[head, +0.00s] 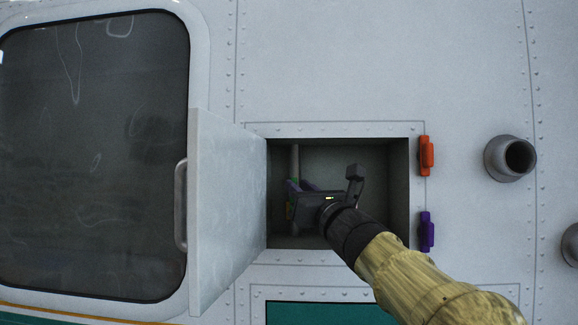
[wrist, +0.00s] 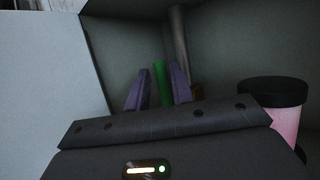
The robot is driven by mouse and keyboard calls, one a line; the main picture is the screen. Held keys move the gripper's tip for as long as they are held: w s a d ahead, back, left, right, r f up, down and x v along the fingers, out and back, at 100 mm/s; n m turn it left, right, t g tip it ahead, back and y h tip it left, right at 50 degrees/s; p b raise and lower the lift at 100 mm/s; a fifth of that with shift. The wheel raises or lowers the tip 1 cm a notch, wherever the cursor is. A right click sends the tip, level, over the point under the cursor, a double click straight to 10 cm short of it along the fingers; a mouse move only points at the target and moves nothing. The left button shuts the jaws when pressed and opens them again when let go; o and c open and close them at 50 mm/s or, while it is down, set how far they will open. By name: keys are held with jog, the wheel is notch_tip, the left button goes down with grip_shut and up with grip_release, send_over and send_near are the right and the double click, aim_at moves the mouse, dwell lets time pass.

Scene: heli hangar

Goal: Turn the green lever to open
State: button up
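The green lever (wrist: 161,84) stands upright inside the wall compartment, in front of a grey pipe (wrist: 180,42). My gripper (wrist: 158,88) has two purple fingers, one on each side of the lever in the wrist view. The fingers are apart, with a narrow dark gap between the left finger and the lever; the right finger overlaps or sits close to its edge. In the head view my gripper (head: 301,186) is inside the compartment's left part, and only a small piece of the lever (head: 295,181) shows. The lever's lower end is hidden by my gripper body.
The compartment (head: 401,190) has its grey door (head: 227,210) swung open to the left. A pink cylinder with a black top (wrist: 284,122) is close at right in the wrist view. Orange (head: 427,156) and purple (head: 427,231) latches and a pipe stub (head: 510,158) stick out at right.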

jog(key=p+x, duration=0.3)
jog(key=x, duration=0.1)
jog(key=shift+w+a+r, duration=0.1)
jog(key=shift+w+r, duration=0.05)
jog(key=shift+r, duration=0.05)
jog(key=shift+w+a+p, duration=0.25)
jog(key=shift+w+p, duration=0.05)
jog(key=shift+w, duration=0.1)
grip_shut()
